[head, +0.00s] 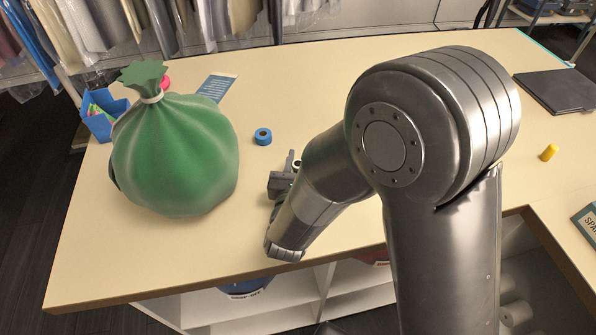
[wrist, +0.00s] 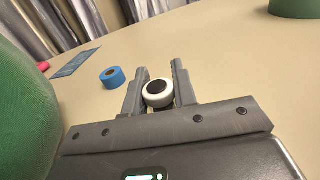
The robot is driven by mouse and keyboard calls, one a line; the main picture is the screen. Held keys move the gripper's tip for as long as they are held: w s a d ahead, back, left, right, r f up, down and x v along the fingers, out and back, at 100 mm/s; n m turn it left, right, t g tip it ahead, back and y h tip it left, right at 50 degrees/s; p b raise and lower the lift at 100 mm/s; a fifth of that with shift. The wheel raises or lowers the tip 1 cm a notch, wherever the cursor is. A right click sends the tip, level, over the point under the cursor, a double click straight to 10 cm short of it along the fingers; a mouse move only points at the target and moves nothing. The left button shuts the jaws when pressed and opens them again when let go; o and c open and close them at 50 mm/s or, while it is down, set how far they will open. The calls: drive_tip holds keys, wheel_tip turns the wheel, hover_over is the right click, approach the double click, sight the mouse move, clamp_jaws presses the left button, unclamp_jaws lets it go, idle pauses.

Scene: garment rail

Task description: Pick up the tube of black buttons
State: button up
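A small round white thing with a black centre, seemingly the tube of black buttons seen end-on, lies between my fingers in the wrist view (wrist: 158,93). In the head view only a small white and dark bit of it (head: 297,163) shows beside my gripper (head: 285,175), low over the table. In the wrist view my gripper (wrist: 163,80) has one finger on each side of the tube, with little or no gap. Whether the fingers press on it cannot be made out. The tube's length is hidden from this angle.
A big green tied bag (head: 175,155) stands left of my gripper. A blue tape roll (head: 263,137) lies nearby, with a blue card (head: 216,87) and blue box (head: 104,115) farther left. A yellow piece (head: 549,152) and dark flat slab (head: 558,90) are right. The table (head: 310,75) is clear behind.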

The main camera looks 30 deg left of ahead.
drive_tip(key=c, duration=0.4)
